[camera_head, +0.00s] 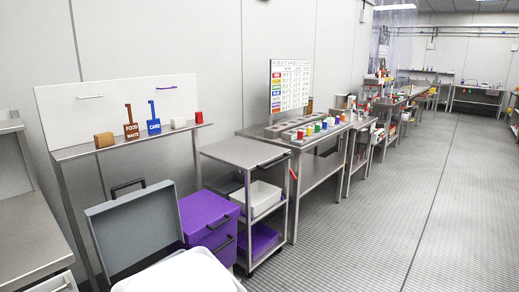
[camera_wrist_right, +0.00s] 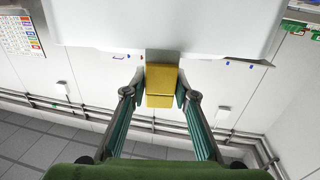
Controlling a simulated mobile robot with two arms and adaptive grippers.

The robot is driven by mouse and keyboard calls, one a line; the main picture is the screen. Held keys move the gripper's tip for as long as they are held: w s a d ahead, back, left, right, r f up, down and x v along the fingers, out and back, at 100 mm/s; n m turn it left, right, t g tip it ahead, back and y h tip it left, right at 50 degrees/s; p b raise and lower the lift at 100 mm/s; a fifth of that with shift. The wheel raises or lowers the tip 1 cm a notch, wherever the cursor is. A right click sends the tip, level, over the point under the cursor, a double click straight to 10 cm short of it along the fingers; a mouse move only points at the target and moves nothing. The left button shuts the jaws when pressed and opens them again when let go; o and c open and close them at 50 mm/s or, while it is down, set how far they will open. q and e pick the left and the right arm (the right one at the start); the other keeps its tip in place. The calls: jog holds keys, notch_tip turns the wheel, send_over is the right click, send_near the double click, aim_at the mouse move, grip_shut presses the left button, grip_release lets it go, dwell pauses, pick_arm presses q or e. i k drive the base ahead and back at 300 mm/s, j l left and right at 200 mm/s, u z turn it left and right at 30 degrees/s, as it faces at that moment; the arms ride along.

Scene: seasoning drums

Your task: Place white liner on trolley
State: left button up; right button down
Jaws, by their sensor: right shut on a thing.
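The white liner (camera_head: 180,277) shows at the bottom of the head view as a pale panel with rounded corners, partly cut off by the frame edge. In the right wrist view the white liner (camera_wrist_right: 165,25) fills the top. My right gripper (camera_wrist_right: 162,88) is shut on a yellow block (camera_wrist_right: 161,82) at the liner's edge. The right gripper is not visible in the head view. The steel trolley (camera_head: 244,151) stands beyond the liner, its top bare. A white tray and a purple tray are on its lower shelves. My left gripper is not in view.
Purple boxes (camera_head: 207,217) and an open grey lid with a black handle (camera_head: 131,229) stand left of the trolley. A bench (camera_head: 268,130) with colored drums is behind right. Open floor (camera_head: 370,220) lies right.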

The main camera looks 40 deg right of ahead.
aim_at(252, 152)
jog(key=i+l+z, duration=0.1)
jog(key=l+z, duration=0.2)
jog(key=z, duration=0.15)
jog(key=i+l+z, duration=0.15)
jog(key=z, duration=0.3)
jog(key=i+l+z, duration=0.2)
jog(key=l+z, duration=0.15)
jog(key=z, duration=0.15)
jog(key=i+l+z, duration=0.15)
jog(key=z, duration=0.2)
jog(key=i+z, duration=0.35)
jog(key=i+l+u, duration=0.1)
jog(key=i+u, duration=0.25)
jog(key=i+l+u, duration=0.15)
jog(key=u, duration=0.2)
jog(key=i+l+u, duration=0.3)
jog(key=k+j, duration=0.05)
jog(key=j, duration=0.05)
